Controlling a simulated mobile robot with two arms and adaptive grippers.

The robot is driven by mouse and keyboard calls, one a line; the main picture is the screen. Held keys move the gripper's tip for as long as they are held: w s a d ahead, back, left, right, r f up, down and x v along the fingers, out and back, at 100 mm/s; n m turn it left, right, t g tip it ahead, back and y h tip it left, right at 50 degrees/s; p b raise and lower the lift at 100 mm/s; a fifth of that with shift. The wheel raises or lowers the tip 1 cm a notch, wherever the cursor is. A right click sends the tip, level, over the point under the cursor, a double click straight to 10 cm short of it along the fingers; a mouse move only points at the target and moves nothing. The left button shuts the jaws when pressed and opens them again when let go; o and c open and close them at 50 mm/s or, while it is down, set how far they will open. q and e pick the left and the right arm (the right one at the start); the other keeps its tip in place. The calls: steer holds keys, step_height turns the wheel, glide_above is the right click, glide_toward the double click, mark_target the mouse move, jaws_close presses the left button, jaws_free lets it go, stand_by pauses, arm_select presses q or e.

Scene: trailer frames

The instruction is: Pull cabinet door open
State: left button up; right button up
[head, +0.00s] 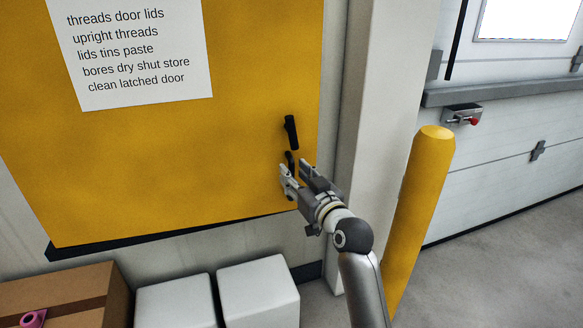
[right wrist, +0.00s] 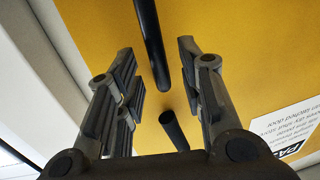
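The yellow cabinet door (head: 190,160) fills the left and middle of the head view and looks closed. A black handle shows near its right edge, with an upper part (head: 291,132) and a lower part (head: 290,157). My right gripper (head: 294,168) is at the lower part, its fingers apart. In the right wrist view the open fingers (right wrist: 157,55) stand either side of a long black bar (right wrist: 150,40), with a gap on each side. A shorter black piece (right wrist: 174,130) shows closer to the palm. My left gripper is not in view.
A white printed sheet (head: 135,50) is on the door. Below stand a cardboard box (head: 95,285) and two white boxes (head: 258,290). A pale post (head: 375,90) and a yellow bollard (head: 415,200) stand right of the door. Grey floor (head: 500,265) is clear at the right.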

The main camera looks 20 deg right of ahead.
steer(key=shift+w+a, duration=0.2)
steer(key=shift+w, duration=1.05)
jaws_close()
